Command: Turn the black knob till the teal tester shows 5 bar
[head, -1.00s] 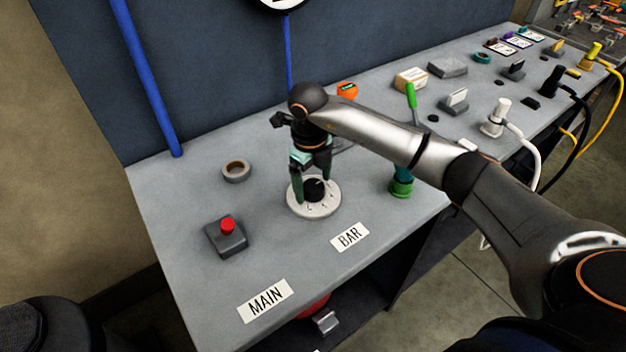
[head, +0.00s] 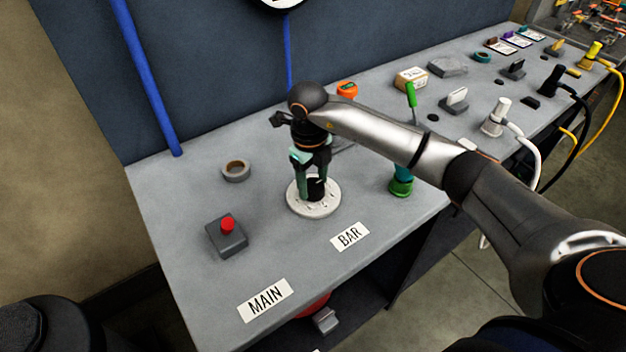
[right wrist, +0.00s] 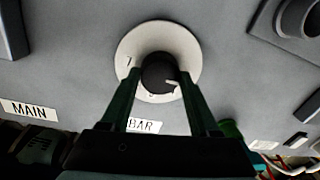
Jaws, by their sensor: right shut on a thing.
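The black knob (head: 316,190) stands upright on a round white dial (head: 328,206) near the front left of the grey bench. My right gripper (head: 312,186) points down over it, shut on the knob. In the right wrist view the knob (right wrist: 157,70) sits between the two green fingers, its white pointer mark towards the lower right. The dial (right wrist: 134,48) shows a 7 at its left. A teal and green object (head: 402,184), perhaps the tester, is partly hidden behind my right arm; no reading shows. My left gripper is out of view.
A BAR label (head: 349,237) and a MAIN label (head: 265,300) lie in front. A red button on a grey box (head: 227,236) and a tape ring (head: 236,171) are left of the dial. A white gauge (head: 281,3) is cut off at the top.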

